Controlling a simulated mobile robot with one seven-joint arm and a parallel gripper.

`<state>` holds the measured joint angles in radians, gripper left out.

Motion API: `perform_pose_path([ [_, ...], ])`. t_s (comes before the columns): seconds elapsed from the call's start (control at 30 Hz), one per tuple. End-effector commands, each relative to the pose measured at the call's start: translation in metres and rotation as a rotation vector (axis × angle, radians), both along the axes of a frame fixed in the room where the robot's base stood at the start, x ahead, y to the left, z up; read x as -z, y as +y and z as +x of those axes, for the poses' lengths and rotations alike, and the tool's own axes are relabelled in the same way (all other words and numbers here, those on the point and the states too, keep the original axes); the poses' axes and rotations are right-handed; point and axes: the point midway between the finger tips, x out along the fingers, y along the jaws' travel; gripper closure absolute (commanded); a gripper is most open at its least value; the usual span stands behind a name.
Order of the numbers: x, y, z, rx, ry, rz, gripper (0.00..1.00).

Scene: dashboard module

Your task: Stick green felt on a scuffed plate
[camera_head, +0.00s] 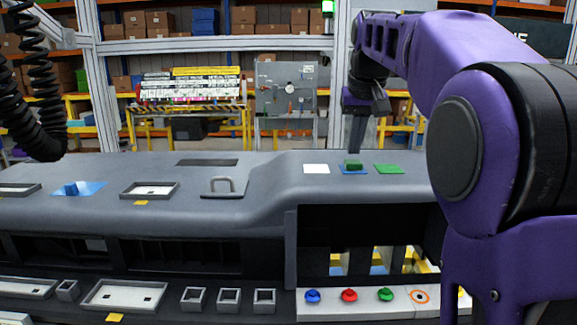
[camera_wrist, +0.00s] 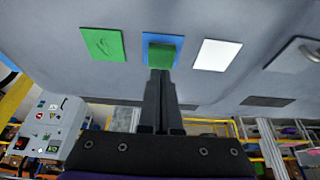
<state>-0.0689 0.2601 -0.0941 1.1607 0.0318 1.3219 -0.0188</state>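My gripper (camera_wrist: 161,74) points down over the top of the grey dashboard, its two dark fingers close together. A small green felt block (camera_wrist: 162,58) is at the fingertips, and they appear shut on it. It also shows below the fingers in the head view (camera_head: 353,165). A blue plate (camera_wrist: 148,40) lies under the block and is partly hidden by it; I cannot tell whether they touch. A green plate (camera_wrist: 101,45) with a dark scuff mark lies beside it, at right in the head view (camera_head: 389,169). A white plate (camera_wrist: 217,55) without visible marks lies on the other side.
A blue block on a light blue plate (camera_head: 92,188), shallow trays (camera_head: 149,190) and a grey handle (camera_head: 223,187) are farther left. Blue, red and green knobs (camera_head: 386,294) stand on the lower white panel. My purple arm covers the right side.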

Motion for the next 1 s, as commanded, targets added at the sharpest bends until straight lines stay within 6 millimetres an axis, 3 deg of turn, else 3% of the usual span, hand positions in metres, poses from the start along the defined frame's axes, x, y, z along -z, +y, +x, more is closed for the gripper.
perform_pose_path([
  [1.0,0.015,0.0,0.0,0.0,0.001,0.0,1.0],
])
